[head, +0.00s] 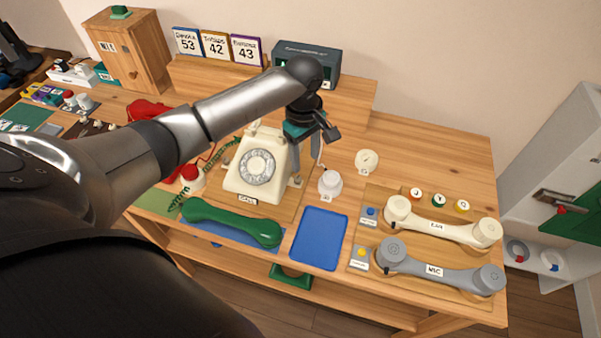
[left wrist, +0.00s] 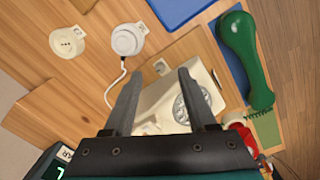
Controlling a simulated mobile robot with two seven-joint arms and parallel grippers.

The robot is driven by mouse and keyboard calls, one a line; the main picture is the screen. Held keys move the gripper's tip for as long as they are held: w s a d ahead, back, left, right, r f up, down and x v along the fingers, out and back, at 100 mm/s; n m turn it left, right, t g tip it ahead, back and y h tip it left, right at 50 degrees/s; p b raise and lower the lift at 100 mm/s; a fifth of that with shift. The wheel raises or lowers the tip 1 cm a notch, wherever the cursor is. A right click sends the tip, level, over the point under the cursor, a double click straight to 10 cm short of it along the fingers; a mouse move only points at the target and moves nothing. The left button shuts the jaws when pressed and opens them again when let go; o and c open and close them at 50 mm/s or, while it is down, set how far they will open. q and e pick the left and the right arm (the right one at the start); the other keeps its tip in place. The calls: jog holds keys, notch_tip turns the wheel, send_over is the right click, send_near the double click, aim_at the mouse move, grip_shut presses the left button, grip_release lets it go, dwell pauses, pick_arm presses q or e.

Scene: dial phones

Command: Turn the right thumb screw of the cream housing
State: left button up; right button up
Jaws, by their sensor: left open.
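The cream housing is a cream dial phone (head: 257,165) on a wooden board in the middle of the table, with a pale dial on its front. The left wrist view shows it tilted (left wrist: 172,105), partly behind my gripper. A small thumb screw (head: 297,181) sits at its right side; a small pale piece, probably that screw (left wrist: 161,67), appears between the fingertips in the left wrist view. My left gripper (head: 305,163) is open and empty, pointing down just above the housing's right side. Whether a finger touches the housing I cannot tell. My right gripper is out of view.
A white round part (head: 330,184) on a cord stands close right of the housing, with a cream disc (head: 367,160) behind it. A green handset (head: 231,223) lies in front. A blue mat (head: 319,238) is bare. Cream and grey handsets (head: 441,267) lie right.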

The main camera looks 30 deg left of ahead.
aim_at(297, 178)
pick_arm(q)
jog(key=w+a+r+n, duration=0.2)
jog(key=a+r+n, duration=0.1)
jog(key=r, duration=0.1)
notch_tip(297, 178, down, 16)
jog(key=b, duration=0.4)
jog(key=shift+s+a+r, duration=0.1)
jog(key=shift+r, duration=0.15)
jog(key=shift+c, duration=0.2)
grip_shut()
